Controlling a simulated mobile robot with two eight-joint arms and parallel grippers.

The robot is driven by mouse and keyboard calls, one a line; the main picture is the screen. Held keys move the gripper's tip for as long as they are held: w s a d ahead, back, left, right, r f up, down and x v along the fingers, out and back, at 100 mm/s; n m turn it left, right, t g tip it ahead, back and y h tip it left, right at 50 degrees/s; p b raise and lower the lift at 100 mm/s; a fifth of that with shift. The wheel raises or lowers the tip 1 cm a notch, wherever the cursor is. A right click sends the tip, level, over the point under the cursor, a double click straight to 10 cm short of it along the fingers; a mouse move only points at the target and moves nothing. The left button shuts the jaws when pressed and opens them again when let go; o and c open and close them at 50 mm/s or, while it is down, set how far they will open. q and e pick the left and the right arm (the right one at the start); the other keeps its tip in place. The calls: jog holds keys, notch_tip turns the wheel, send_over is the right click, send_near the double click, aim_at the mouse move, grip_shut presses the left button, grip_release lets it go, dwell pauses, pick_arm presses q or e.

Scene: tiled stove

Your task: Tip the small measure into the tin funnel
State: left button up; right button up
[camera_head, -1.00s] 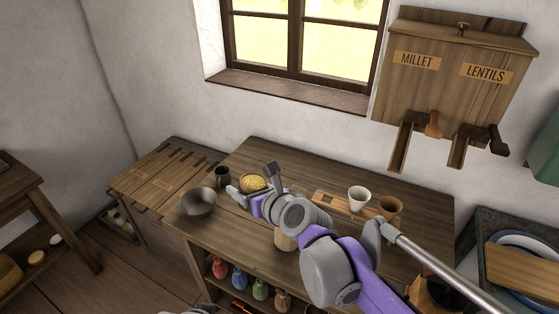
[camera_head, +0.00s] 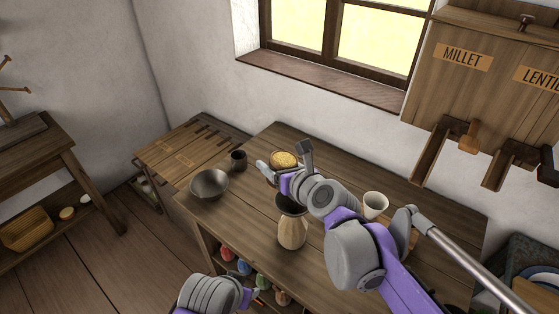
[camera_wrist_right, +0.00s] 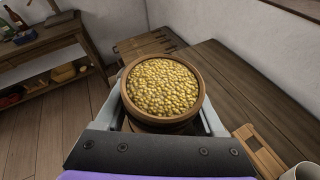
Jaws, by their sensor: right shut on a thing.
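The small measure (camera_head: 284,159) is a round wooden cup full of yellow grain. My right gripper (camera_head: 281,164) is shut on it, a finger on each side, and holds it level above the table. The measure fills the middle of the right wrist view (camera_wrist_right: 163,88). A dark grey cone that looks like the tin funnel (camera_head: 289,205) sits in the mouth of a pale jar (camera_head: 292,232), in front of and below the right gripper and partly hidden by it. Part of my left arm shows at the bottom edge; its fingers cannot be made out.
On the table (camera_head: 245,222) stand a grey bowl (camera_head: 209,184) and a dark cup (camera_head: 238,160) at left, and a white cup (camera_head: 375,204) at right. Coloured bottles stand on the shelf below. A wall bin with wooden chutes (camera_head: 430,165) hangs at right.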

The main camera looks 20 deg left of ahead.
notch_tip(320, 180, down, 6)
jog(key=b, duration=0.3)
jog(key=shift+r, duration=0.2)
jog(key=shift+f, duration=0.1)
jog(key=m, duration=0.1)
jog(key=y+b, duration=0.1)
jog(key=m, duration=0.1)
jog(key=shift+s+a+r+m+g+y, duration=0.3)
jog(key=shift+r+y, duration=0.1)
dwell(1.1)
jog(key=shift+a+m+y+b, duration=0.15)
jog(key=shift+m+y+b, duration=0.3)
jog(key=shift+m, duration=0.35)
